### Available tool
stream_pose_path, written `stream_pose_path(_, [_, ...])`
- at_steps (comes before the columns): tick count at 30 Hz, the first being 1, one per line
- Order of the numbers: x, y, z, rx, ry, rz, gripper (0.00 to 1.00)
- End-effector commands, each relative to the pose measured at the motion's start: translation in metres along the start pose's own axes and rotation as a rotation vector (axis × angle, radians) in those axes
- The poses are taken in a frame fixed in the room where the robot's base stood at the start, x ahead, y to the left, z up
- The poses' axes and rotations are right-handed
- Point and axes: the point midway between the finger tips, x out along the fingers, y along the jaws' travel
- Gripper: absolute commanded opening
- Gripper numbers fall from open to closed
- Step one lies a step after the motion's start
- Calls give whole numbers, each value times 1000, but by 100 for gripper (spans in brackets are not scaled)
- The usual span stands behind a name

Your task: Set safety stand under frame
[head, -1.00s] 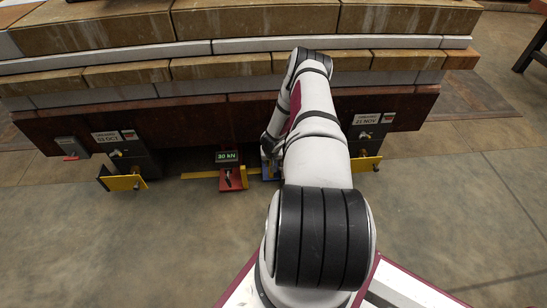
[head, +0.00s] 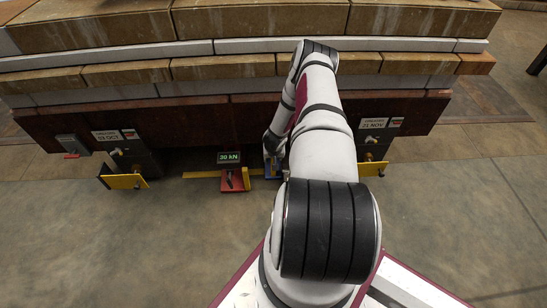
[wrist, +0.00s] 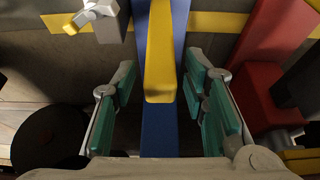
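A blue stand with a yellow bar on it (wrist: 160,60) lies between my gripper's fingers in the wrist view. In the head view a bit of its blue body (head: 272,172) shows on the floor by the rust-brown frame beam (head: 200,125), mostly hidden by my arm. In the head view my gripper (head: 271,148) is small and partly hidden behind my forearm, close to the beam's lower edge.
A red jack (head: 234,179) with a green kN readout (head: 229,157) stands left of the blue stand. Dark supports with yellow plates stand at left (head: 125,180) and right (head: 372,168) under the beam. Stacked slabs rise above. The floor in front is clear.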

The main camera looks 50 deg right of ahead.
Motion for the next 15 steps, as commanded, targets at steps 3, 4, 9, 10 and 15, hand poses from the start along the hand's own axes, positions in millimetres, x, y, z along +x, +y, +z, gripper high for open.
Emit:
stream_pose_path(3, [-6, 0, 0, 0, 0, 0, 40])
stream_pose_path(4, [-8, 0, -1, 0, 0, 0, 40])
stream_pose_path(9, [-36, 1, -1, -2, 1, 0, 40])
stream_pose_path(10, [-42, 0, -2, -2, 1, 0, 40])
stream_pose_path(15, [-76, 1, -2, -3, 2, 1, 40])
